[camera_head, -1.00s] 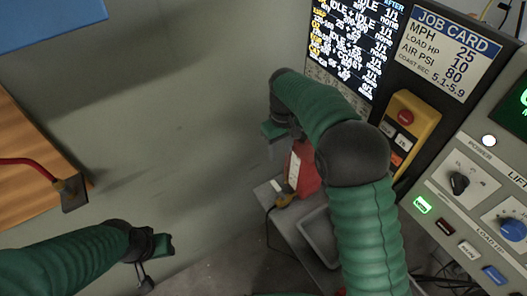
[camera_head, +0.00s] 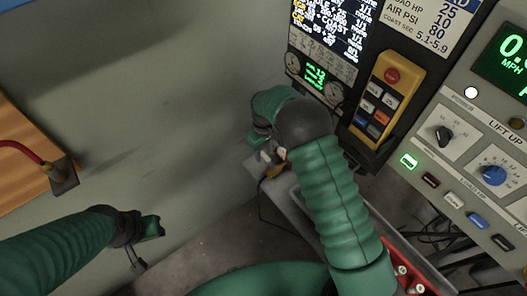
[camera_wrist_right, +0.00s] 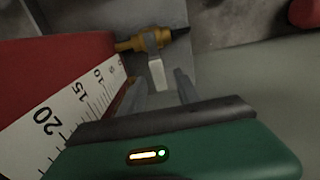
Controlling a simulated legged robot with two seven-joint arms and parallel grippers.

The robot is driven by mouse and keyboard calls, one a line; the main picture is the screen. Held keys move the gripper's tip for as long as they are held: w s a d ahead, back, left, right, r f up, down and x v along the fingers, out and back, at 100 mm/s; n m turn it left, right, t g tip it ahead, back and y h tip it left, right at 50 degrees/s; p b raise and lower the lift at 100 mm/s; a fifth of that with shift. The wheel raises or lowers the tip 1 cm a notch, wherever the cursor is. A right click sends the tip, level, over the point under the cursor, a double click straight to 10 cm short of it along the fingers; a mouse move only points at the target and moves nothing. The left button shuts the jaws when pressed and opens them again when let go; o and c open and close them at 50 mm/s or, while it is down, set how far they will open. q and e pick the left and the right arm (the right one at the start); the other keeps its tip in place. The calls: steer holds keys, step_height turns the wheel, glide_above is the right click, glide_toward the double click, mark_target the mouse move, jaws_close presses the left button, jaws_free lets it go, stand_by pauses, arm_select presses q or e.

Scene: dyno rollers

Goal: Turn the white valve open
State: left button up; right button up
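In the right wrist view, a white valve lever (camera_wrist_right: 157,75) stands on a brass fitting (camera_wrist_right: 148,42). My right gripper (camera_wrist_right: 163,88) is open, with one finger on each side of the lever's near end. Gaps show beside the lever, and I cannot tell whether a finger touches it. In the head view, my right gripper (camera_head: 265,152) is at the brass fitting (camera_head: 274,171), low by the wall, and my forearm hides much of this spot. My left gripper (camera_head: 143,250) hangs empty at lower left, and its finger opening is unclear.
A red body with a white number scale (camera_wrist_right: 82,107) is close on the left in the wrist view. In the head view, a control panel (camera_head: 460,170) and a yellow button pendant (camera_head: 385,95) are at right. An orange panel (camera_head: 25,165) with a red hose is at left.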

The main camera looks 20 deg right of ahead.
steer(key=shift+s+d+r, duration=0.1)
steer(key=shift+d+r, duration=0.05)
steer(key=shift+d, duration=0.1)
steer(key=c, duration=0.8)
steer(key=shift+a, duration=0.1)
jaws_close()
